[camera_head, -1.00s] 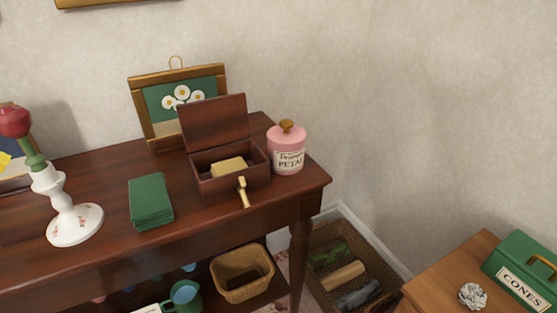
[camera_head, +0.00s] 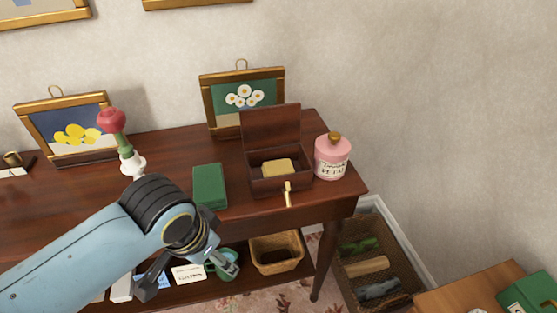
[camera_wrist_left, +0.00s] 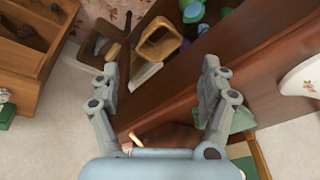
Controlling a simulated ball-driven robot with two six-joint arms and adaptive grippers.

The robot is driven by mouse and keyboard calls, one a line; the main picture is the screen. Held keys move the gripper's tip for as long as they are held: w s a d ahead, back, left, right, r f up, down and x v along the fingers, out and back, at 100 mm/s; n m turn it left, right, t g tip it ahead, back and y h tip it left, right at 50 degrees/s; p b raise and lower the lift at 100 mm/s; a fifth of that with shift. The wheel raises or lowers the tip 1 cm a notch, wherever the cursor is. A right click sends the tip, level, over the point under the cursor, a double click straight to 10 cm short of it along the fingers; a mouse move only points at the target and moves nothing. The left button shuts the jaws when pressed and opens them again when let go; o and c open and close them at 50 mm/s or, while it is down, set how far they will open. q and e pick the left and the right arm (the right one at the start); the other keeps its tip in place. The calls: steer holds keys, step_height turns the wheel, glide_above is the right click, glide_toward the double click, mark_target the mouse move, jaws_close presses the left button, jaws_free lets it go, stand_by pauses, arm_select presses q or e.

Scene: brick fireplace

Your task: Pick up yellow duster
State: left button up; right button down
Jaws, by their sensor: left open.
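The yellow duster (camera_head: 279,166) lies folded inside a small dark wooden box (camera_head: 282,185) on the table, in the head view. The box lid (camera_head: 270,130) stands open at the back, and a brass key-like piece (camera_head: 288,194) is at its front. My left gripper (camera_head: 190,275) is open and empty, in front of the table edge, lower and to the left of the box. In the left wrist view the two fingers (camera_wrist_left: 160,68) are spread apart with nothing held between them. The duster cannot be made out there. My right gripper is not in view.
A green folded cloth or book (camera_head: 210,186) lies left of the box, and a pink jar (camera_head: 332,157) stands right of it. A wicker basket (camera_head: 276,252) sits on the lower shelf. Framed pictures stand behind.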

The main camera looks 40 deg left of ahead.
arm_select(q)
steer(key=w+r+n+p, duration=0.2)
steer(key=w+r, duration=0.1)
steer(key=r, duration=0.6)
steer(key=n+y+p, duration=0.1)
steer(key=n+y, duration=0.1)
steer(key=n, duration=0.6)
glide_toward(278, 167)
steer(key=x, duration=0.5)
steer(key=shift+a, duration=0.2)
steer(key=x, duration=0.5)
steer(key=shift+w+d+f, duration=0.1)
steer(key=shift+f, duration=0.15)
steer(key=c, duration=0.6)
